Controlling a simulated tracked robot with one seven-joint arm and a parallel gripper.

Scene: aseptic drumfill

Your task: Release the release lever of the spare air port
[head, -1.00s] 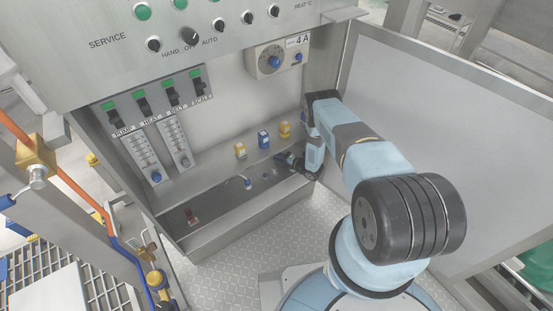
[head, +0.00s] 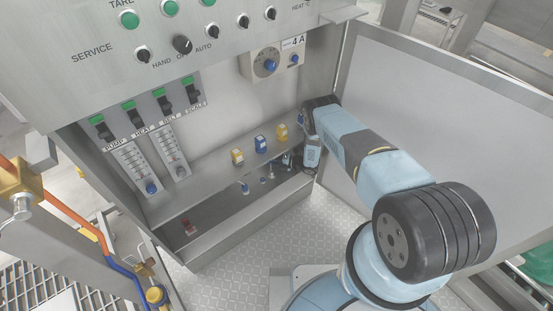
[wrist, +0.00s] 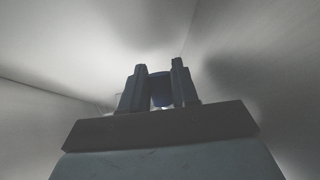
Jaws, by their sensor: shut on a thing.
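The spare air port's release lever appears to be the small dark blue piece (wrist: 160,88) between my two fingers in the wrist view. My gripper (wrist: 159,82) is shut on it. In the head view my gripper (head: 288,162) is at the right end of the cabinet's lower recess, small and partly hidden by my wrist. The port itself cannot be made out there. Small blue-topped fittings (head: 245,188) stand to the left of my gripper in the recess.
A shelf above the recess carries a yellow block (head: 237,156), a blue block (head: 260,145) and another yellow block (head: 281,132). A red piece (head: 188,227) is at the recess's left end. The open door panel (head: 430,120) stands close to the right of my arm.

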